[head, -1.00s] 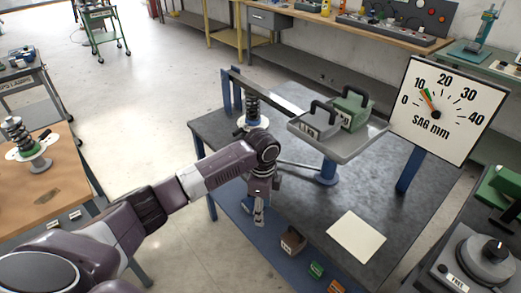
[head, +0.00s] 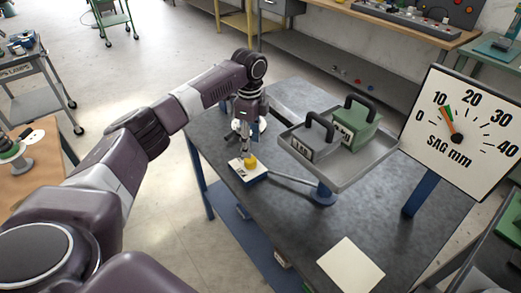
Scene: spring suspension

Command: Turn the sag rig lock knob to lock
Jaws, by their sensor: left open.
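The yellow lock knob (head: 250,162) sits on a small white block with a blue edge (head: 249,176), at the left edge of the grey rig table (head: 285,222). Dark lettering on the block is too small to read. My left gripper (head: 243,150) points down just above the knob, fingers open. I cannot tell whether a fingertip touches the knob. My left arm and wrist hide most of the spring behind them. The sag gauge (head: 466,137) stands at the right, its orange needle near 10. My right gripper is out of view.
A grey tray (head: 345,176) carries a grey weight (head: 306,146) and a green weight (head: 356,126) to the right of the knob, on a blue post. A pale sheet (head: 351,265) lies at the table's front. The table between is mostly clear.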

